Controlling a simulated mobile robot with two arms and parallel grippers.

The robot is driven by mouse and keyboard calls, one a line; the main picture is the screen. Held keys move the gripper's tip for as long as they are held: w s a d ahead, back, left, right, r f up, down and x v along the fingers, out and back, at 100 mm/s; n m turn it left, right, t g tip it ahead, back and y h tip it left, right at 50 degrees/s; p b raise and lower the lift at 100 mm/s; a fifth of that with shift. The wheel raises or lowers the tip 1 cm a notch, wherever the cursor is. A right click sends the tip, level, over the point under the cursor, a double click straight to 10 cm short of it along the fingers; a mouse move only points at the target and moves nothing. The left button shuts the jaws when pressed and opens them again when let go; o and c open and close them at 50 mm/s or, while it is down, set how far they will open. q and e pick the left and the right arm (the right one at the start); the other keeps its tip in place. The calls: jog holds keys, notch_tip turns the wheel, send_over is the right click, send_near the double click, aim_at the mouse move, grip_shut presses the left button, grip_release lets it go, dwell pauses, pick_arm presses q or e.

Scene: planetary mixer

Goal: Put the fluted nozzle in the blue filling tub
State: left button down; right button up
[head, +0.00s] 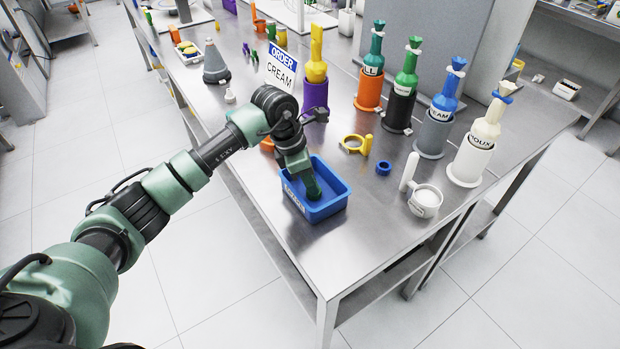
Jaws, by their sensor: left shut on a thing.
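The blue filling tub (333,205) stands near the left edge of the steel table, with a pale label on its near side. My left gripper (313,190) points down into the tub, with its tips inside the tub's opening. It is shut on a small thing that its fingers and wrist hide. I cannot make out the fluted nozzle in this view, so I cannot tell by sight whether it is the thing held. My right gripper is out of view.
Behind the tub stand a purple holder (315,95) with a yellow bag and an order sign (281,66). A yellow ring piece (356,144), a blue ring (383,167) and a white cup (425,200) lie to the right. Several bagged holders line the back. The table's front corner is clear.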

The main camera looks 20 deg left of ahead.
pick_arm(q)
jog(key=shift+f, duration=0.1)
jog(key=shift+f, duration=0.15)
jog(key=c, duration=1.3)
grip_release()
jog(key=shift+c, duration=0.2)
jog(key=shift+r, duration=0.35)
jog(key=b+v, duration=0.2)
jog(key=v, duration=0.9)
jog(key=shift+r, duration=0.35)
jog(key=shift+s+a, duration=0.1)
jog(key=shift+a, duration=0.05)
